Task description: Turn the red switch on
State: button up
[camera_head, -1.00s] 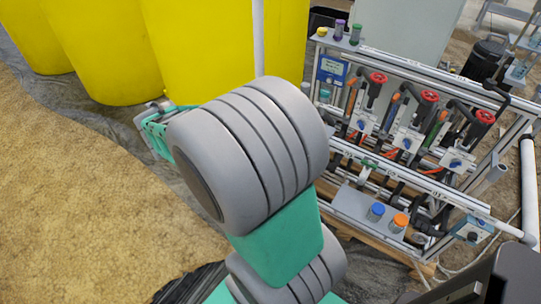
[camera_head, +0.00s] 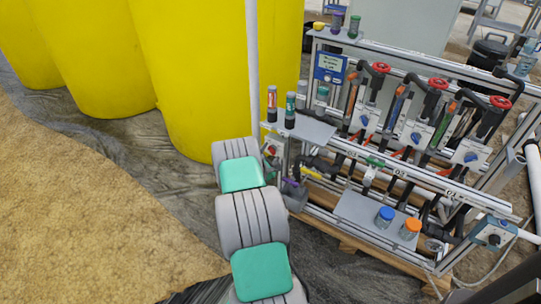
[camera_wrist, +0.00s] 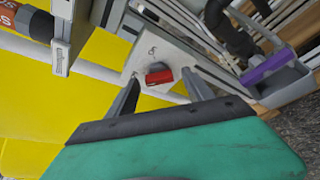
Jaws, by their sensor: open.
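The red switch (camera_wrist: 158,76) is a small red knob on a pale grey plate (camera_wrist: 172,52) in the wrist view. My gripper (camera_wrist: 160,79) is open, with one finger on each side of the knob. The fingertips reach close to the plate; I cannot tell whether they touch the knob. In the head view the red switch (camera_head: 272,150) is a tiny red spot at the left end of the skid, partly hidden by my arm, and my gripper there is too small and covered to make out clearly.
Yellow tanks (camera_head: 190,80) stand behind and left of the skid. A white vertical pipe (camera_head: 252,70) rises just beside my arm. Two bottles (camera_head: 290,106) stand on a shelf above the switch. Red valve handwheels (camera_head: 438,83) and pipes fill the skid to the right.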

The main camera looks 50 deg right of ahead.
jog(key=shift+w+d+f, duration=0.1)
jog(key=shift+w+d, duration=0.05)
jog(key=shift+d, duration=0.25)
grip_shut()
dwell(0.4)
